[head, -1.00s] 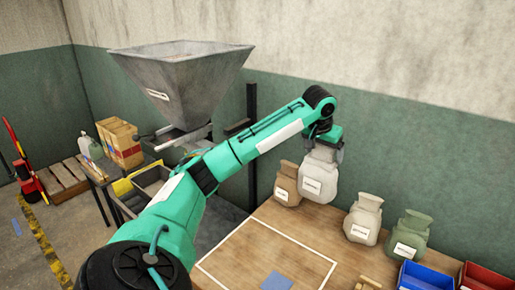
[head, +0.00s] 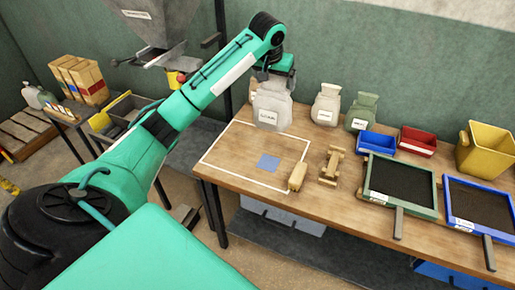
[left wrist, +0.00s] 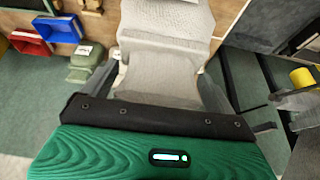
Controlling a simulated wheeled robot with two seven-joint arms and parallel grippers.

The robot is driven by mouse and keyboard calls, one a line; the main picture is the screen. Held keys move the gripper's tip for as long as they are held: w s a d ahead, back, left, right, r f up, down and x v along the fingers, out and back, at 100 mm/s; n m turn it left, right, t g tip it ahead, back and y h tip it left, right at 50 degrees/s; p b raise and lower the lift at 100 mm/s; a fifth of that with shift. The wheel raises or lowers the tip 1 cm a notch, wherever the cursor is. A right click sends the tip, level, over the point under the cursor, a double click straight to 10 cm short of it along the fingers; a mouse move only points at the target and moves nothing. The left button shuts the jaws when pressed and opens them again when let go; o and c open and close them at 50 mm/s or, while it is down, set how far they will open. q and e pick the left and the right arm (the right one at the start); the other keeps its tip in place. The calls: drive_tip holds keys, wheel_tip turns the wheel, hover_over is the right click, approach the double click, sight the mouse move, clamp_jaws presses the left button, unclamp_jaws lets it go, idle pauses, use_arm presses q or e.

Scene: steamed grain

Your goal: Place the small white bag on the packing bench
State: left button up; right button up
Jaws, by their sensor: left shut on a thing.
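My left gripper (head: 274,78) is shut on the neck of the small white bag (head: 272,110). The bag hangs upright below it with a label on its front, over the rear part of the wooden packing bench (head: 225,178). Whether its base touches the bench I cannot tell. In the left wrist view the white bag (left wrist: 165,50) sits between the two fingers (left wrist: 160,85). My right gripper is not in view.
A beige bag (head: 326,104) and a green bag (head: 361,112) stand right of the held bag. Blue (head: 376,143) and red (head: 417,142) bins, a yellow bin (head: 485,150), dark trays and wooden pieces (head: 331,166) occupy the right. The outlined area is mostly clear.

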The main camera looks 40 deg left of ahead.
sight(273, 119)
use_arm(q)
wheel_tip(273, 119, down, 14)
drive_tip(key=p, duration=0.3)
drive_tip(key=shift+f+p, duration=0.2)
drive_tip(key=shift+p, duration=0.15)
drive_tip(key=shift+w+f, duration=0.1)
drive_tip(key=shift+f, duration=0.45)
wheel_tip(273, 119, down, 4)
drive_tip(key=shift+f+p, duration=0.2)
drive_tip(key=shift+p, duration=0.4)
drive_tip(key=o, duration=1.7)
drive_tip(key=shift+f, duration=0.2)
drive_tip(key=shift+o, duration=0.4)
drive_tip(key=shift+r, duration=0.1)
